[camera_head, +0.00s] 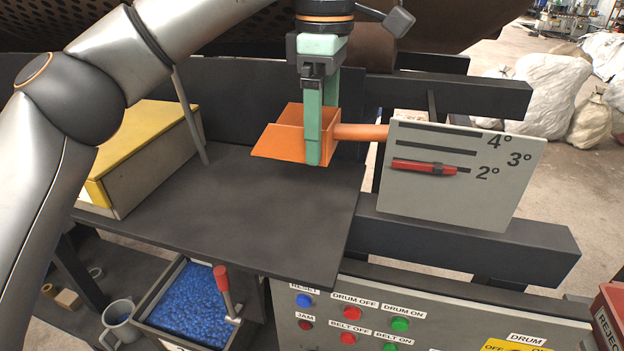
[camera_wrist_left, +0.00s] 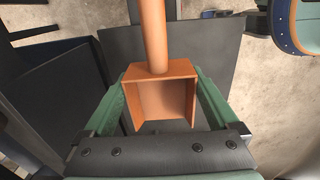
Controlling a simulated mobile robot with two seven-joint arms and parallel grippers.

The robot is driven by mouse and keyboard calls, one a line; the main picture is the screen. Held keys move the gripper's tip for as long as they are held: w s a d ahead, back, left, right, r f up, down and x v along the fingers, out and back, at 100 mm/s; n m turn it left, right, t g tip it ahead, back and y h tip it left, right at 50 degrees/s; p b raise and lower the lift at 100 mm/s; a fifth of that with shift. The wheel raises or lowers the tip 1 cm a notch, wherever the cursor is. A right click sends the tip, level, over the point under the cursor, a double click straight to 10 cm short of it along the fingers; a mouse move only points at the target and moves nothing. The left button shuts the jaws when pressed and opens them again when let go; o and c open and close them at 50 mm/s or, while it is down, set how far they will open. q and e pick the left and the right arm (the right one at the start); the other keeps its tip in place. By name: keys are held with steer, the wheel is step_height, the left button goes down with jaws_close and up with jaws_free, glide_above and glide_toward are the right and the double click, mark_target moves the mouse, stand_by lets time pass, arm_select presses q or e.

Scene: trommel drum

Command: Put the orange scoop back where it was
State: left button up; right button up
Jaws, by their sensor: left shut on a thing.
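The orange scoop (camera_head: 285,143) is in my left gripper (camera_head: 317,152) over the right rear part of the dark shelf (camera_head: 240,215). Its open pan faces left and its round handle points right, with the far end behind the grey angle plate (camera_head: 460,185). Whether the scoop touches the shelf is not clear. In the left wrist view the green fingers sit on both sides of the scoop's box (camera_wrist_left: 160,101), with the handle running up the picture. My right gripper is not in view.
A yellow-lidded box (camera_head: 150,140) stands at the shelf's left. A bin of blue pellets (camera_head: 190,305) and a red-handled lever (camera_head: 222,280) are below. A button panel (camera_head: 400,325) is in front. The shelf's middle is clear.

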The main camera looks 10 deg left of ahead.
mark_target(320, 197)
arm_select(q)
step_height(320, 197, down, 3)
steer(key=shift+s+a+f, duration=0.1)
steer(key=shift+s, duration=0.05)
steer(key=shift+f, duration=2.25)
steer(key=shift+f, duration=0.1)
steer(key=o, duration=1.1)
step_height(320, 197, up, 12)
steer(key=shift+r, duration=0.1)
